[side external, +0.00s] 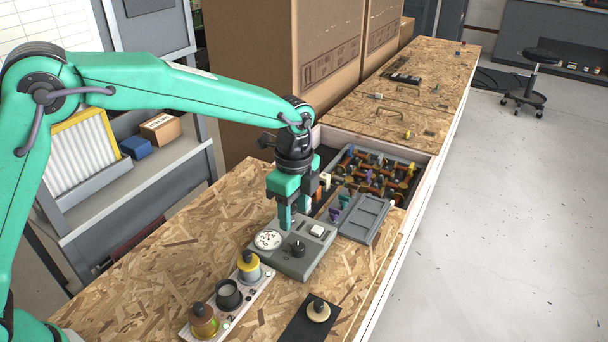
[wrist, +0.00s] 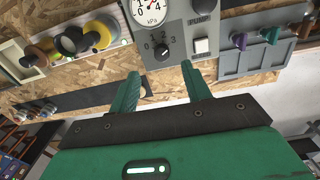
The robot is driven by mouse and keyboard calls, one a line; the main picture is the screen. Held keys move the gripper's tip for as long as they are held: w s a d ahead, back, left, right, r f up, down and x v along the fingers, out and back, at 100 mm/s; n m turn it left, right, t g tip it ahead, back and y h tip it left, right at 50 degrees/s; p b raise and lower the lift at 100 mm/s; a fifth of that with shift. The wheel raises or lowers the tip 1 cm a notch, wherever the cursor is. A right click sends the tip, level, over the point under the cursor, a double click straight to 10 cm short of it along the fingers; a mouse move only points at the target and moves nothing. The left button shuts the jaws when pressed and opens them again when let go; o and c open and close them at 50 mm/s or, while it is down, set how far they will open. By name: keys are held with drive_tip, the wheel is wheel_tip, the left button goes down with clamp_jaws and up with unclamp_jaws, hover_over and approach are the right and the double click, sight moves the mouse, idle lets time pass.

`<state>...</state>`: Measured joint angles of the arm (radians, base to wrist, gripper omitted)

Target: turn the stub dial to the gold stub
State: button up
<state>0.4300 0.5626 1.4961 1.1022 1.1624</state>
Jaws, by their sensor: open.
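The stub dial is a black knob (side external: 298,248) on a grey panel box (side external: 301,265). In the wrist view the knob (wrist: 163,53) has small numbers printed around it; I cannot tell surely which one it points at. The gold stub (side external: 249,268) is the yellow-topped piece at the panel end of a pale strip, in line with a black stub (side external: 228,295) and a copper-brown stub (side external: 203,321). My gripper (side external: 286,215) points down above the back of the panel, apart from the knob. In the wrist view its open, empty fingers (wrist: 161,78) appear below the knob.
The panel also carries a white gauge (side external: 268,240) and a white button (side external: 317,231). A grey tray (side external: 364,218) with coloured pieces stands to the right. A drawer of orange and brown parts (side external: 375,175) lies behind. A black mat with a tan knob (side external: 318,311) is in front.

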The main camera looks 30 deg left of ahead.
sight(298, 245)
drive_tip(key=shift+w+d+f+m, duration=0.15)
drive_tip(key=shift+d+f+m, duration=0.15)
drive_tip(key=shift+d+f, duration=0.25)
drive_tip(key=shift+f, duration=0.1)
drive_tip(key=shift+f, duration=3.85)
drive_tip(key=shift+a, duration=0.1)
drive_tip(key=c, duration=1)
